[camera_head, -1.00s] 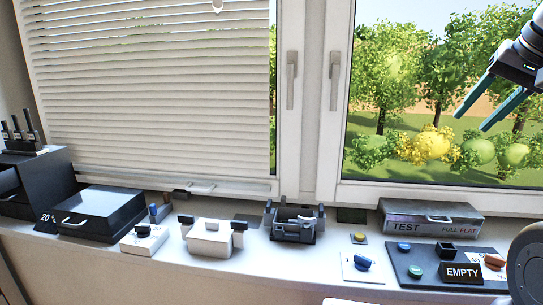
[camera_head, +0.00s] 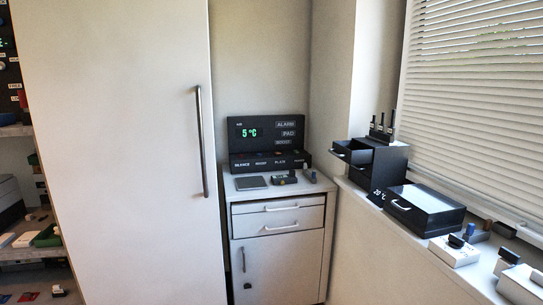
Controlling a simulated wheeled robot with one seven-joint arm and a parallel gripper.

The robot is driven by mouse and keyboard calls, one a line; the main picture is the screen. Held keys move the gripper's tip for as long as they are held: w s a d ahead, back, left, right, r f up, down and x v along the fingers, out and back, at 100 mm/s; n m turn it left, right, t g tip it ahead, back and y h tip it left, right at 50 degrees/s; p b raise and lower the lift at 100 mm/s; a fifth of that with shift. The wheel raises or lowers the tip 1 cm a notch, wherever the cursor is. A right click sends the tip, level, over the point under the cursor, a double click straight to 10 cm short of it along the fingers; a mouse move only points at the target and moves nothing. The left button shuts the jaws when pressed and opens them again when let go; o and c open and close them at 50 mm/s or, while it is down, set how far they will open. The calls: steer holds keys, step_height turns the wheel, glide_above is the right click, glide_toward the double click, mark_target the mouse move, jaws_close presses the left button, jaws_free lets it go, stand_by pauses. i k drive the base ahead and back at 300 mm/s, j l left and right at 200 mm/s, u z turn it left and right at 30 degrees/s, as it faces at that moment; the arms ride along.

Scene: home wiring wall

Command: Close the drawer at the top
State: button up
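A black drawer unit (camera_head: 386,166) stands at the far end of the windowsill, in the right half of the head view. Its upper drawer (camera_head: 349,153) sticks out to the left and is open. A lower part of the unit (camera_head: 358,179) lies beneath it, and I cannot tell clearly whether it is a second drawer pulled out. A white cabinet in the middle has an upper drawer (camera_head: 279,207) and another drawer (camera_head: 290,222) under it; both look shut or nearly so. My gripper is not in view.
A black box with a handle (camera_head: 425,209) and a white switch box (camera_head: 455,250) sit nearer on the windowsill (camera_head: 408,239). A black display panel (camera_head: 267,133) stands on the cabinet. A tall white door (camera_head: 118,150) is at left, and shelves (camera_head: 38,262) are beyond it.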

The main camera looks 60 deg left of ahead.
mark_target(351, 152)
steer(key=u, duration=1.65)
steer(key=i+j+u, duration=0.15)
steer(key=i+u, duration=0.15)
steer(key=i+j+u, duration=0.1)
steer(key=i+u, duration=0.2)
